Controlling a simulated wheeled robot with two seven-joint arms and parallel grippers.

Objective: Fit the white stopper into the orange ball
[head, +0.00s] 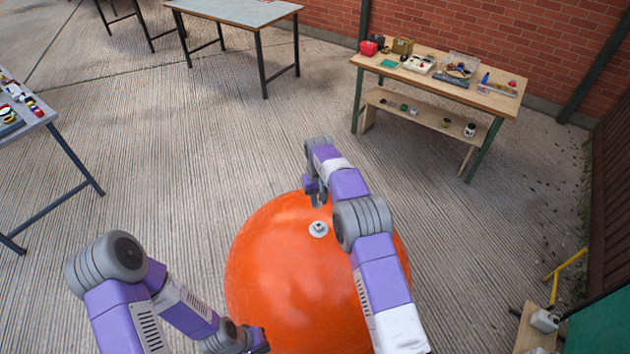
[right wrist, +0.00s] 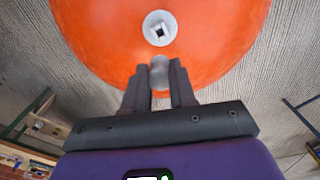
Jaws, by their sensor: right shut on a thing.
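The large orange ball (head: 290,285) sits on the ground in front of me. On its top is a round white fitting (head: 318,229), which shows a dark square opening in the right wrist view (right wrist: 159,28). My right gripper (head: 318,198) is beside the fitting on its far side. In the right wrist view its fingers (right wrist: 159,80) are shut on a pale rounded piece, apparently the white stopper (right wrist: 159,70), just short of the fitting in the picture. In the head view the stopper cannot be made out. My left gripper (head: 258,345) is low at the ball's near left side; its fingers are unclear.
A wooden workbench (head: 440,75) with tools and boxes stands at the back right by a brick wall. A grey table (head: 235,12) is at the back, another (head: 30,115) at the left. A yellow-handled item (head: 565,265) is at the right. The ribbed floor around the ball is mostly clear.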

